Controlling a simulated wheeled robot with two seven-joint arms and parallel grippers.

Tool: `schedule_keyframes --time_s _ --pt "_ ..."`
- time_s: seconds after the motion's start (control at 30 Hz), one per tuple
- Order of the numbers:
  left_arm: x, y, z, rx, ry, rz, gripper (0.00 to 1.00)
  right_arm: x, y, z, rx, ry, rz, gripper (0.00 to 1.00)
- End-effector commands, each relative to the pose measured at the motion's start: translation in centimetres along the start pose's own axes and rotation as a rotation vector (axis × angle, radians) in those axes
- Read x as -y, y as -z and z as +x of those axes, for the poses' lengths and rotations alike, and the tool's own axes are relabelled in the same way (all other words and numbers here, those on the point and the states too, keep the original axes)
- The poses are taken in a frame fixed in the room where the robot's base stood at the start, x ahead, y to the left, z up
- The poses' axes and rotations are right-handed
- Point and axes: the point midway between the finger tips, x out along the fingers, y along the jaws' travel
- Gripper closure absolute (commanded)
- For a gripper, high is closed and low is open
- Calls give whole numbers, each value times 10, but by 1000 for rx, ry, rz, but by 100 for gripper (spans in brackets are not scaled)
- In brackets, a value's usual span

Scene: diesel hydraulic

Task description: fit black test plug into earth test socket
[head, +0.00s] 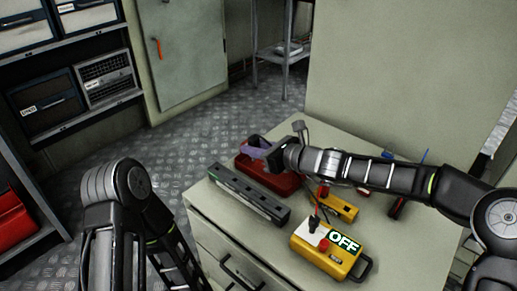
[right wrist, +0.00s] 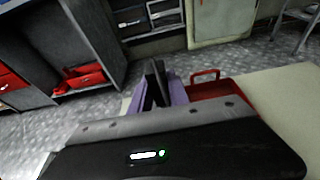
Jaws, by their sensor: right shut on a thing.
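My right gripper (head: 258,150) reaches in from the right over the far side of the cabinet top, near a red case. In the right wrist view its purple fingers (right wrist: 160,92) are close together with a dark thing (right wrist: 158,80) between them. I cannot tell for sure whether that is the black test plug. A black plug-like piece (head: 314,224) stands upright on a yellow box marked OFF (head: 319,262), beside a red knob (head: 324,245). The gripper is well apart from this box. I cannot clearly make out the earth test socket. My left gripper is out of view.
The cabinet top (head: 218,204) also holds a long grey unit (head: 248,196), the red case (head: 284,181), a smaller yellow meter (head: 342,205) and thin tools. Shelves stand at the left. The floor between is clear.

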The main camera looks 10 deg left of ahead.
Motion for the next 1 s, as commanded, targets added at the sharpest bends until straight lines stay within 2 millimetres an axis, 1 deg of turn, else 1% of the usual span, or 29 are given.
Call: schedule_keyframes --time_s 0.03,0.23,0.37,1.0 --pt "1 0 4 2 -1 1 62 0 2 1 0 0 0 100" --pt "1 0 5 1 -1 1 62 0 3 1 0 0 0 100" --pt "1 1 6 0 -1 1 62 -1 2 5 1 0 0 100" --pt "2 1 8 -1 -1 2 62 -19 -12 54 1 0 1 100"
